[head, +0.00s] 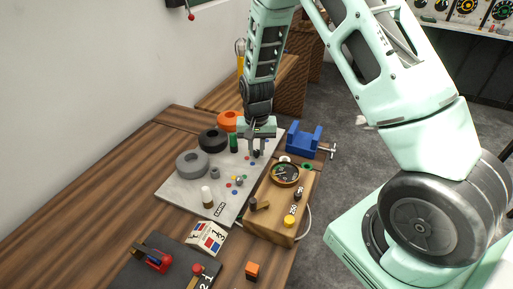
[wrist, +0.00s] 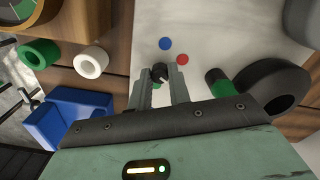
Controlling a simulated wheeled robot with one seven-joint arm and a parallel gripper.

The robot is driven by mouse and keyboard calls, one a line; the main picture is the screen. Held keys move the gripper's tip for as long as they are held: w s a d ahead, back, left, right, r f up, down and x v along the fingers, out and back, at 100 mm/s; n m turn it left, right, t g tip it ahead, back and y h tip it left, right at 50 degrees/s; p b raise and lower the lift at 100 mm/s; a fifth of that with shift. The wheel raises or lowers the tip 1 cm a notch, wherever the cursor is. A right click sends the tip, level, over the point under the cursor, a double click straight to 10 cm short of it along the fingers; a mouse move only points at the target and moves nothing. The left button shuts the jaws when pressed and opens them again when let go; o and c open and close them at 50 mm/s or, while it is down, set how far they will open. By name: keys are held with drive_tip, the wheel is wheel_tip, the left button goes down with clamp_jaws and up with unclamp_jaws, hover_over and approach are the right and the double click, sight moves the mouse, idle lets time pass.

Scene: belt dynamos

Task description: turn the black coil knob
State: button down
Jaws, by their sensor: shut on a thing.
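The black coil knob (wrist: 160,72) is a small dark knob with a light mark, standing on the pale board (head: 178,187). In the wrist view it sits between the two fingertips of my gripper (wrist: 161,79). My gripper (head: 257,148) points down over the board's far right part in the head view, shut on the knob. There the fingers mostly hide the knob. A blue dot (wrist: 165,43) and a red dot (wrist: 183,58) lie on the board close to the knob.
A wooden gauge box (head: 268,220) and blue clamp (head: 304,140) are close on the right.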

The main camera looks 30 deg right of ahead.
sight(256, 151)
idle(0.4)
drive_tip(key=c, duration=1.3)
unclamp_jaws()
drive_tip(key=shift+r, duration=0.1)
wheel_tip(256, 151, up, 17)
drive_tip(key=b, duration=0.2)
drive_tip(key=shift+r, duration=0.15)
drive_tip(key=s+a+r+n+y, duration=0.1)
drive_tip(key=s+a+n, duration=0.6)
drive_tip(key=s+a, duration=0.7)
drive_tip(key=s+a+n, duration=0.2)
drive_tip(key=s+n, duration=0.1)
drive_tip(key=s, duration=0.3)
drive_tip(key=s+a+f+n, duration=0.1)
drive_tip(key=s+a+n, duration=0.2)
drive_tip(key=s, duration=0.4)
drive_tip(key=shift+s+a+n, duration=0.25)
drive_tip(key=shift+a+n, duration=0.05)
drive_tip(key=shift+n, duration=0.3)
